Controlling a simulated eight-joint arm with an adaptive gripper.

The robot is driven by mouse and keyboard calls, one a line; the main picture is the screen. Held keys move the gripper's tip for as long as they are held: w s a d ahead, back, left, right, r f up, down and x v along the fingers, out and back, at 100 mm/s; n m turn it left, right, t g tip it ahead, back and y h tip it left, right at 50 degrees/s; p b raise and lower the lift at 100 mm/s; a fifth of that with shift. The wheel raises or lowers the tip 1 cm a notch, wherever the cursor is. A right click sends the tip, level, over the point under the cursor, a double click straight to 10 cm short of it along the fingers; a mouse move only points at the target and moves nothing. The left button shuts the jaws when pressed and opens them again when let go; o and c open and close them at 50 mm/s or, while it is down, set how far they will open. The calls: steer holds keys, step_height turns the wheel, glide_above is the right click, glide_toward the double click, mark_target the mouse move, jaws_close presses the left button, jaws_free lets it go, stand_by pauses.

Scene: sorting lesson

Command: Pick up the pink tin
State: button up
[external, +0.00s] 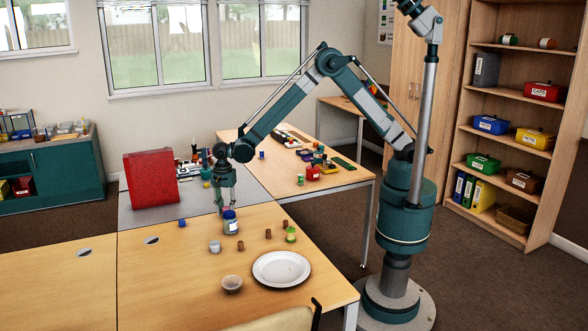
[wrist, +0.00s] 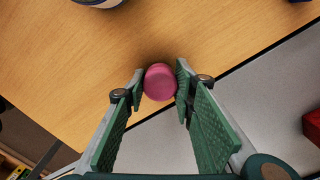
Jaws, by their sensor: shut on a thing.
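The pink tin (wrist: 160,82) is a small round pink thing, seen from above in the wrist view. My gripper (wrist: 159,84) has its two green fingers on either side of it, shut on it at the fingertips. In the external view my gripper (external: 224,207) points down over the wooden table, just behind a jar with a blue lid. The tin is mostly hidden there by the fingers and the jar. I cannot tell whether the tin touches the table.
The blue-lidded jar (external: 230,223) stands close in front of my gripper. A white plate (external: 281,269), a glass bowl (external: 232,284), a grey cup (external: 214,246) and small brown pieces are nearer the front. A red case (external: 151,179) stands at the left on the grey table.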

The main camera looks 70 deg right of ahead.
mark_target(226, 208)
step_height(226, 208, up, 9)
steer(key=shift+r+p, duration=0.1)
steer(key=shift+p, duration=0.7)
